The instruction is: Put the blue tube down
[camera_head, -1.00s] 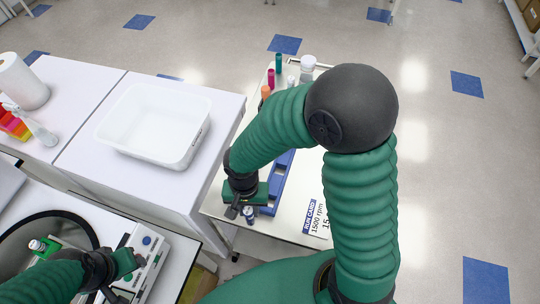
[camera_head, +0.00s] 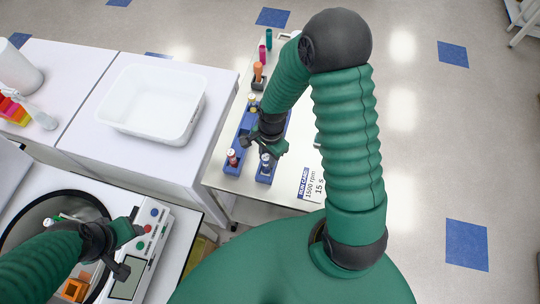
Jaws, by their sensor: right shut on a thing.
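The blue tube (camera_head: 265,160) shows its pale cap just below my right gripper (camera_head: 265,147), which is shut on it. The tube is over the near right end of the blue rack (camera_head: 264,178); I cannot tell whether it sits in a hole. A red tube (camera_head: 232,157) stands in the near left end of the rack, and a yellow-topped tube (camera_head: 252,102) stands farther back. My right arm hides part of the rack. My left gripper (camera_head: 132,249) is open and empty over the centrifuge's control panel, at lower left.
The run card (camera_head: 311,183) lies right of the rack. A white bin (camera_head: 153,102) is on the left bench. The open centrifuge (camera_head: 40,205) holds an orange piece (camera_head: 74,290).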

